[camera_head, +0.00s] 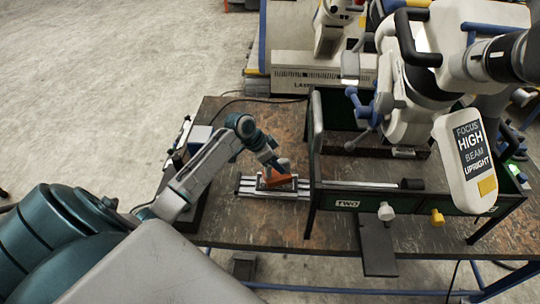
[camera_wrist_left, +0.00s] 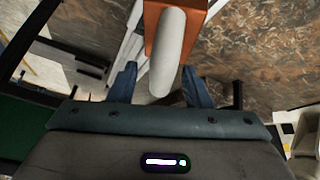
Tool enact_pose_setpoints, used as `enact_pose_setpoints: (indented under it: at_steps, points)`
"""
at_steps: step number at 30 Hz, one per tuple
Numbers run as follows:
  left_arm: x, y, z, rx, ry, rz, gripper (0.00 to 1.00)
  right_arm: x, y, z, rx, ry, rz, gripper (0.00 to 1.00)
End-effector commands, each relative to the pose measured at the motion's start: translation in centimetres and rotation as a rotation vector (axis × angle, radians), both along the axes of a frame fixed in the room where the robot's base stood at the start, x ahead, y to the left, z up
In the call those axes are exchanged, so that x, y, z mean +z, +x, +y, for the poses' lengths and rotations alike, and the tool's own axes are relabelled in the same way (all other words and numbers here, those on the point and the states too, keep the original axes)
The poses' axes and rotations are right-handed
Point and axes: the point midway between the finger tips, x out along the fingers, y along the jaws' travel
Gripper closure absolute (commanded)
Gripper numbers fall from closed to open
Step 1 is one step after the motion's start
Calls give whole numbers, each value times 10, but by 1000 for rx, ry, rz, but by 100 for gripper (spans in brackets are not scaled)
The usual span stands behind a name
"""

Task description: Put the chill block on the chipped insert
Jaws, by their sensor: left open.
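An orange block (camera_head: 280,182) with a pale rounded handle, which looks like the chill block, is on a silver slotted plate (camera_head: 246,187) on the bench. It looks angled over a dark piece on that plate, and I cannot tell whether that piece is the chipped insert. The block also shows at the top of the left wrist view (camera_wrist_left: 158,22). Its pale handle (camera_wrist_left: 168,50) points towards my left gripper (camera_wrist_left: 158,75). That gripper is open, with its blue fingers on either side of the handle and gaps showing. My right gripper is not in view.
A dark green frame labelled TWO (camera_head: 346,203) stands just right of the plate. A large white jointed device with a sign (camera_head: 470,150) reading FOCUS HIGH BEAM UPRIGHT hangs over it. The mottled bench (camera_head: 280,228) is clear in front of the plate.

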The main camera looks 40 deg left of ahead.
Motion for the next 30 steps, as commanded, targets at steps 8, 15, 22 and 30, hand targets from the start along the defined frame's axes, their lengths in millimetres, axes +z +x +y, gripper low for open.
enact_pose_setpoints:
  at_steps: [8, 15, 22, 30]
  points:
    - [35, -16, 20, -2, 8, -4, 56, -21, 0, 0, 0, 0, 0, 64]
    - [72, -31, 37, 0, 6, -1, 56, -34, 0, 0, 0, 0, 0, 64]
    - [93, -39, 45, -1, 3, -1, 56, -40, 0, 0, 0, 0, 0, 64]
    - [98, -40, 47, 1, 0, 0, 56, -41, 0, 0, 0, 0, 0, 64]
